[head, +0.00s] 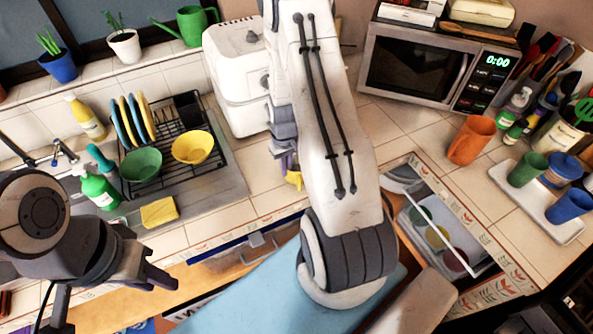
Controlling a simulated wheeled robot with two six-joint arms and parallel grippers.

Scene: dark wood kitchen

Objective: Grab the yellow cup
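A small yellow object (293,181), which may be the yellow cup, shows on the counter edge area just left of my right arm. Most of it is hidden behind that arm. My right gripper (286,160) is just above it and largely covered by the arm link, so I cannot tell whether it touches or holds the object. My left gripper (162,272) is at the lower left in front of the counter, away from the yellow object. Its fingers are seen at an angle that does not show their opening clearly.
A dish rack (215,160) holds plates, a green bowl (141,165) and a yellow bowl (193,147). An orange cup (472,140) stands below the microwave (415,70). A tray (508,200) holds several cups at right. An open drawer (470,262) holds bowls.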

